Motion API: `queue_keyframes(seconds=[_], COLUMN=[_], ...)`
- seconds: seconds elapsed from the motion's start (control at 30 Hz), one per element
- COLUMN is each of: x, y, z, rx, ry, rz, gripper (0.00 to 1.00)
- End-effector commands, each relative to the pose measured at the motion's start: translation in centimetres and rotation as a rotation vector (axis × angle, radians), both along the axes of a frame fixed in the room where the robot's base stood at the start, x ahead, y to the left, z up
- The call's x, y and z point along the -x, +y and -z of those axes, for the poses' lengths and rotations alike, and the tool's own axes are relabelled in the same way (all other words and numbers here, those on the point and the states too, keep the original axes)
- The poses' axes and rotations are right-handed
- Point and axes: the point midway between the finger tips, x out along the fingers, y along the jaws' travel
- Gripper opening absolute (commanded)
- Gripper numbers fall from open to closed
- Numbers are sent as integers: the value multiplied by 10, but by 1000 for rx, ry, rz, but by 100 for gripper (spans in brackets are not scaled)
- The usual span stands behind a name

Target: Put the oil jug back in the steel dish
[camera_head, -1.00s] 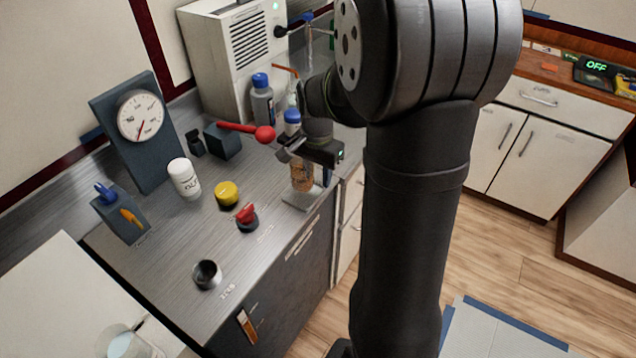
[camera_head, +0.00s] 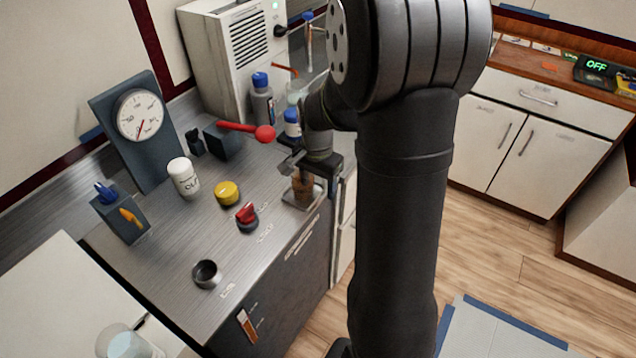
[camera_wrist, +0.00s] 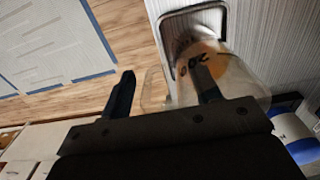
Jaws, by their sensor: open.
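The oil jug (camera_head: 304,185) is a clear graduated jug with amber oil, at the right front edge of the steel counter. It stands upright in the shallow square steel dish (camera_head: 290,197). In the wrist view the jug (camera_wrist: 232,75) has its base inside the raised rim of the dish (camera_wrist: 163,22). My gripper (camera_wrist: 163,88) is open. Its fingers are apart around the jug's clear handle (camera_wrist: 153,92), with one finger between handle and body. In the head view my gripper hides the jug's upper part.
The counter's front edge is close.

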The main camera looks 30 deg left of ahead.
Motion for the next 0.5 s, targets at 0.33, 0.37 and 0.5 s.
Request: queue_keyframes(seconds=[0.33,0.37,0.5], x=[-1,-1,-1], y=[1,2,2], z=[-43,-50,-81], rx=[-4,-5,-4], ry=[-4,-5,-4], rz=[0,0,0], gripper=[57,57,57])
